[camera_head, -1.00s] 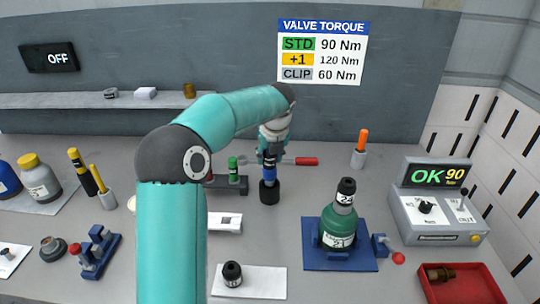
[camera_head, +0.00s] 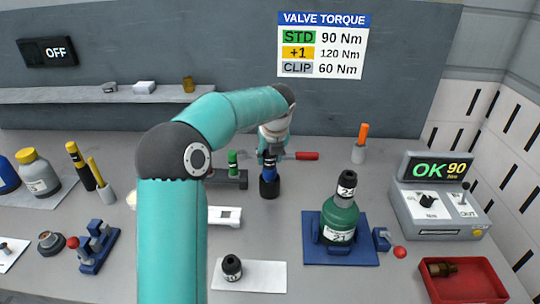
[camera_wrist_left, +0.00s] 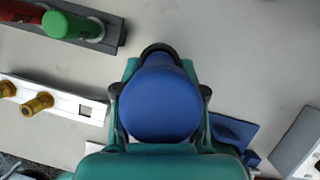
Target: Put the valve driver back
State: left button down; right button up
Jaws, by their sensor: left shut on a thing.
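The valve driver (camera_head: 269,172) is blue with a black lower end. It stands upright, its lower end at or just above the table, beside the dark rack (camera_head: 240,180). Whether the black part at the bottom is its socket or a round stand, I cannot tell. My left gripper (camera_head: 270,154) is shut on the driver's upper part from above. In the left wrist view the driver's blue body (camera_wrist_left: 160,98) fills the space between the fingers, with a black ring beyond it. My right gripper is not in view.
A green driver (camera_head: 233,162) stands in the dark rack. A red-handled tool (camera_head: 307,156) lies behind. A green bottle (camera_head: 340,222) sits on a blue fixture (camera_head: 312,257) at the right. The torque box (camera_head: 437,205) reads OK 90. A red tray (camera_head: 470,290) is front right.

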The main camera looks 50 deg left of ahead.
aim_at(270, 165)
pick_arm(q)
jog(key=shift+f+b, duration=0.9)
jog(key=shift+f, duration=0.65)
jog(key=c, duration=0.6)
grip_release()
jog(key=shift+f, duration=0.2)
notch_tip(270, 165, up, 6)
jog(key=p, duration=0.6)
jog(key=shift+r+p, duration=0.1)
jog(key=shift+p, duration=0.25)
